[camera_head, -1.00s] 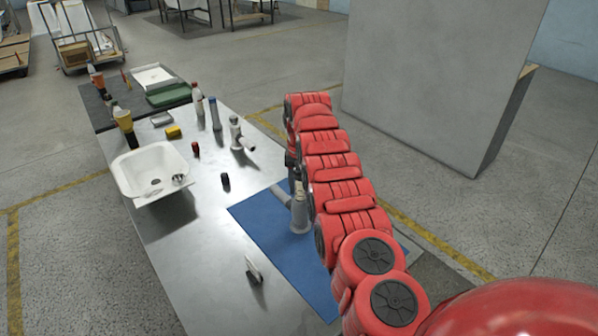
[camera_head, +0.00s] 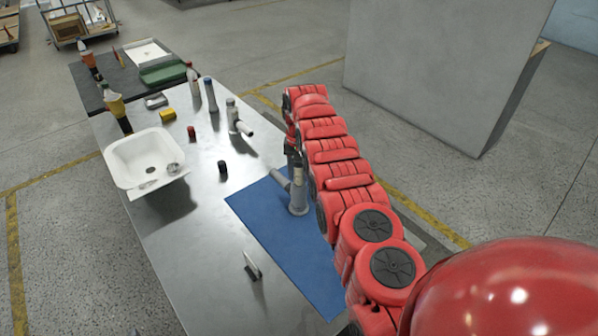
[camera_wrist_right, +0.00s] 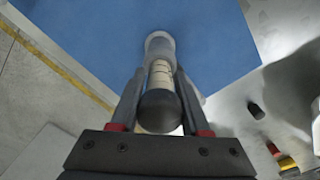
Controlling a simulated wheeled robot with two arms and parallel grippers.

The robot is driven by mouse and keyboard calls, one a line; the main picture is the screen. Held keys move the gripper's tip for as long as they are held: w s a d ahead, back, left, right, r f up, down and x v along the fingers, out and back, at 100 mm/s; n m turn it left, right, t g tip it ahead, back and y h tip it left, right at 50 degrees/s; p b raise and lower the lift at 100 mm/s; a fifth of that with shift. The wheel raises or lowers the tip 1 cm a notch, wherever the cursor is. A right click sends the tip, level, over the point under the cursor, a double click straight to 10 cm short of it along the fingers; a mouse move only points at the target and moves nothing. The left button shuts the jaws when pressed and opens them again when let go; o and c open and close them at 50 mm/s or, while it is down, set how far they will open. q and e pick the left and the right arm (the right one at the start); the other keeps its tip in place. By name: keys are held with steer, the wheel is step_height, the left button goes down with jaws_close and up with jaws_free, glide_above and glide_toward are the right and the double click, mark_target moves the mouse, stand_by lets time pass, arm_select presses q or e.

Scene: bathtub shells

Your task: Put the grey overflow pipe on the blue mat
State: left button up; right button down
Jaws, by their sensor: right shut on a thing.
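The grey overflow pipe (camera_head: 298,197) is upright over the blue mat (camera_head: 268,223), with a side branch pointing left. Its foot looks to be at the mat, but I cannot tell whether it touches. My right gripper (camera_head: 295,155) is at the pipe's upper end, partly hidden by my red arm. In the right wrist view the gripper (camera_wrist_right: 160,110) is shut on the pipe (camera_wrist_right: 160,47), with a dark rounded end and pale bands between the fingers. The blue mat (camera_wrist_right: 225,35) fills the upper part of that view. My left gripper is not in view.
A white basin (camera_head: 118,170) stands at the table's left. A similar pale pipe fitting (camera_head: 232,115), bottles, a yellow block (camera_head: 168,115) and a black cap (camera_head: 222,167) stand farther back. A small metal piece (camera_head: 251,266) is left of the mat. The mat's left part is clear.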

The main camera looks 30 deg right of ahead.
steer(key=shift+c, duration=1.9)
jaws_free()
steer(key=shift+d+f, duration=0.1)
steer(key=shift+f, duration=0.05)
